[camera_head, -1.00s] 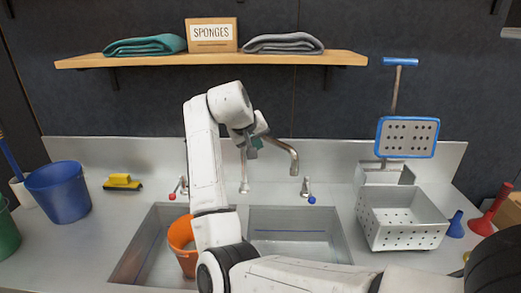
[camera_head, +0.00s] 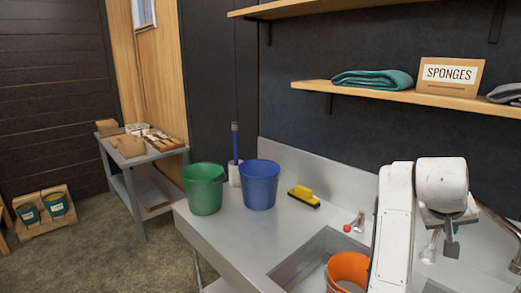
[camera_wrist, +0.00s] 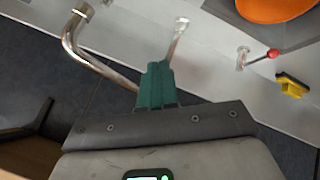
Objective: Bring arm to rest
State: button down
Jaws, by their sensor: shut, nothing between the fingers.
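My gripper (camera_head: 451,247) hangs at the right of the head view, above the sink and in front of the faucet. Its fingers are together and nothing shows between them. No object is held.
An orange bucket (camera_head: 349,270) stands in the sink. A blue bucket (camera_head: 259,186), a green bucket (camera_head: 204,190) and a yellow brush (camera_head: 304,195) are on the counter. A shelf (camera_head: 420,98) holds a teal towel (camera_head: 372,79) and a sponge box (camera_head: 450,76).

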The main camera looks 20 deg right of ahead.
jog(key=a+f+n+t+y, duration=0.1)
jog(key=a+f+n+t, duration=0.15)
jog(key=a+f, duration=0.65)
jog(key=s+a+f+n+y, duration=0.2)
jog(key=s+a+f, duration=0.2)
jog(key=a+f, duration=0.25)
jog(key=s+a+f+n+t+y, duration=0.1)
jog(key=s+a+f+y, duration=0.2)
jog(key=a+f, duration=0.35)
jog(key=s+a+f+n+y, duration=0.2)
jog(key=s+a+f, duration=0.2)
jog(key=a, duration=0.4)
jog(key=s+f+g+b, duration=0.2)
jog(key=s+f+g, duration=0.2)
jog(key=s+f, duration=0.3)
jog(key=s, duration=0.4)
jog(key=shift+d+f+m, duration=0.15)
jog(key=shift+f+m, duration=0.2)
